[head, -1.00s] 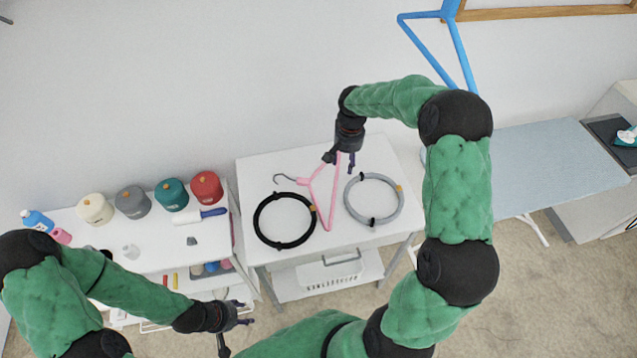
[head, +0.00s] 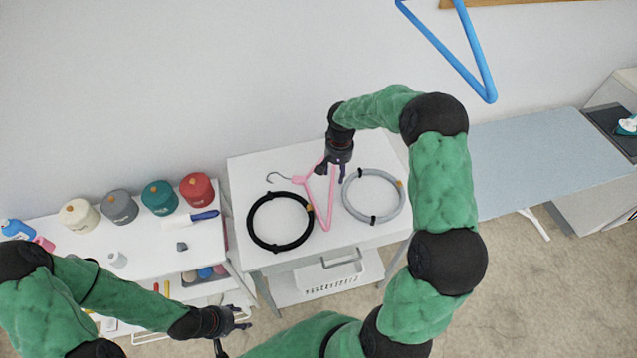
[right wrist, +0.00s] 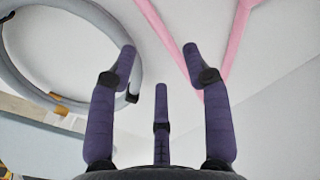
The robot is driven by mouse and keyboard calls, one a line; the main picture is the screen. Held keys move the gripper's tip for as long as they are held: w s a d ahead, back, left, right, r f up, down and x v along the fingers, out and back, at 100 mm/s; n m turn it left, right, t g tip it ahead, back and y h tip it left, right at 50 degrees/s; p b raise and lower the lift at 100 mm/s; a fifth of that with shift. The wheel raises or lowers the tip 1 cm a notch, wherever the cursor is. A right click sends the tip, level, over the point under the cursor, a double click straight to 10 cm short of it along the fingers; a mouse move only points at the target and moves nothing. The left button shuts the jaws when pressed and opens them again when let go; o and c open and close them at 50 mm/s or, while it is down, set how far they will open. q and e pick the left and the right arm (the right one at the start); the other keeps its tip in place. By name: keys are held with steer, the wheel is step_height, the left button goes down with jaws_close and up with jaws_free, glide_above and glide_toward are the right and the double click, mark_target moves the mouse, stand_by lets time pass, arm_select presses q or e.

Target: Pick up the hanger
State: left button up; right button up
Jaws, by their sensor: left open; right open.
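A pink hanger (head: 309,192) with a dark metal hook lies on the white table (head: 250,174) between a black ring and a grey ring. My right gripper (head: 333,172) is above the hanger's upper right part and hides some of it. In the right wrist view, the hanger (right wrist: 233,45) shows beyond the open, empty fingers of my right gripper (right wrist: 160,75). No contact with it is visible. My left gripper (head: 232,328) is open and empty at the lower left, away from the hanger.
A black coil (head: 252,224) lies left of the hanger and a grey coil (head: 374,219) right of it. A side shelf (head: 140,245) holds several yarn cones and a blue-handled roller (head: 203,215). An ironing board (head: 535,160) stands at right. A white basket (head: 330,285) sits below the table.

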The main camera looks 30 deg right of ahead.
mark_target(334, 183)
steer(key=f, duration=0.1)
steer(key=f+b, duration=0.1)
steer(key=f, duration=0.3)
steer(key=shift+a, duration=0.25)
steer(key=shift+r, duration=0.1)
jaws_close()
